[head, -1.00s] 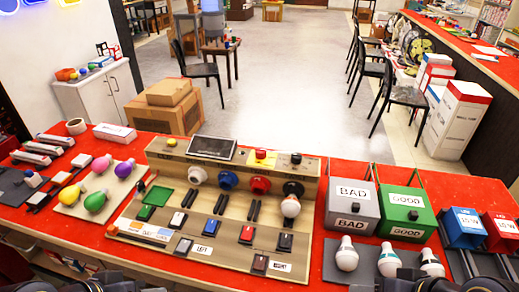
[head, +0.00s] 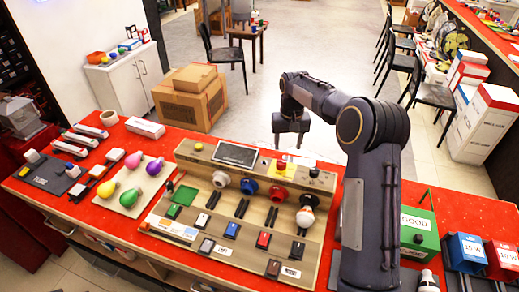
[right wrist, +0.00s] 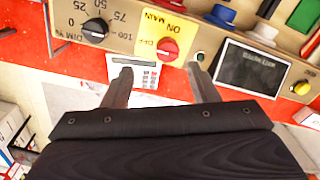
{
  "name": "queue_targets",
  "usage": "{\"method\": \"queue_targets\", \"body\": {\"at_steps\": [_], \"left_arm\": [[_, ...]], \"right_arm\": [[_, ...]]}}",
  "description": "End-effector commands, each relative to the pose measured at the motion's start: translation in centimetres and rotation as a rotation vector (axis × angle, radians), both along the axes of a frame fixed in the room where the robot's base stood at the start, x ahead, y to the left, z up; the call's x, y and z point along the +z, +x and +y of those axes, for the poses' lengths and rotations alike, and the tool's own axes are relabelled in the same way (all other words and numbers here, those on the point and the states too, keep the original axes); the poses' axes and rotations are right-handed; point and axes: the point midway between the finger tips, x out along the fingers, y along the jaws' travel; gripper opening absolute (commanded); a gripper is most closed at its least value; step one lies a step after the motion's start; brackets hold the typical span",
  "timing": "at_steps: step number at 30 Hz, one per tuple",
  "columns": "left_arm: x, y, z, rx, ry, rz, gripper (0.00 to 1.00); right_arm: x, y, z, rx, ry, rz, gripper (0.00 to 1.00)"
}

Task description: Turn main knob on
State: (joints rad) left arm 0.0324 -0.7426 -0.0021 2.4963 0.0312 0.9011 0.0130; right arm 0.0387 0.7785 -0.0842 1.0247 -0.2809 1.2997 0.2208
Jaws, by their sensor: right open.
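The main knob (right wrist: 168,49) is red and sits on a yellow plate (right wrist: 163,33) marked ON, MAIN and OFF. In the head view the knob (head: 282,163) is on the top rear of the beige test panel (head: 250,190). My right gripper (head: 290,140) hangs pointing down above and behind that edge. In the right wrist view its two fingers (right wrist: 160,70) are spread apart and empty, with the knob just beyond the tips and roughly between them. They do not appear to touch it. My left gripper is not in view.
A black dimmer knob (right wrist: 95,30) is beside the yellow plate, and a dark screen (right wrist: 250,68) is on its other side. Bulb sockets and switches fill the panel front. A green GOOD box (head: 418,235) stands right of the arm.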

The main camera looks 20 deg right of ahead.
Motion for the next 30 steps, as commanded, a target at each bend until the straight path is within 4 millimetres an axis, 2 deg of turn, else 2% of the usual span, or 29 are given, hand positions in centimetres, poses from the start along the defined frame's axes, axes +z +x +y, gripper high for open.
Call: {"method": "queue_targets", "body": {"at_steps": [3,8,21,30], "left_arm": [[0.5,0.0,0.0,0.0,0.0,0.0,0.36],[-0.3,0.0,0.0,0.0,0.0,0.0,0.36],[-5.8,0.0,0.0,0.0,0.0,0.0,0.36],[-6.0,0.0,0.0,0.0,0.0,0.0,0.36]], "right_arm": [[-0.8,0.9,0.0,-0.004,-0.016,0.015,0.54],[-2.0,1.1,0.0,-0.005,-0.019,0.019,0.54],[-8.4,1.1,0.1,-0.003,-0.017,0.017,0.54],[-8.8,1.1,0.1,-0.004,-0.018,0.016,0.54]]}}
